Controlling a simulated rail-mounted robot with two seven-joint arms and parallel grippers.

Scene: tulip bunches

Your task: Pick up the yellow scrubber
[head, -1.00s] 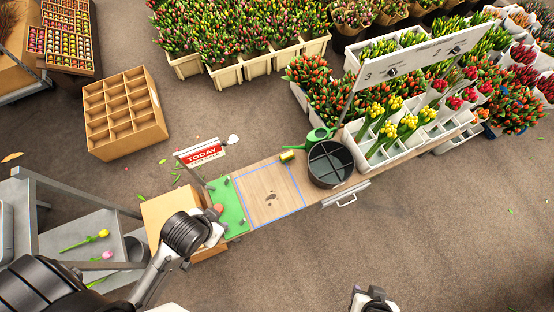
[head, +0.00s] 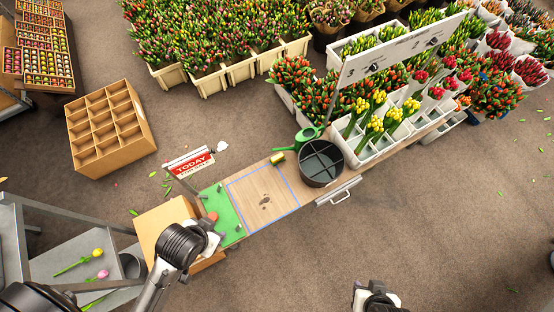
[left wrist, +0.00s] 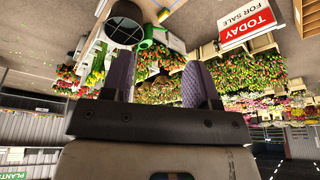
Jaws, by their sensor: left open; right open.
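The yellow scrubber (head: 277,158) is a small block at the back edge of the wooden bench, left of the black round bucket and beside the green watering can. A small yellow patch (left wrist: 163,15) next to the can in the left wrist view looks like it. My left gripper (left wrist: 159,62) is open, with nothing between its purple-padded fingers. In the head view its arm hangs over the bench's left end, apart from the scrubber, and hides its fingers. My right gripper (head: 376,299) is open at the bottom edge, far from the scrubber and partly cut off.
The black bucket (head: 321,163) and green watering can (head: 307,137) stand right of the scrubber. A red and white sign (head: 189,162) rises behind the green mat (head: 222,212).

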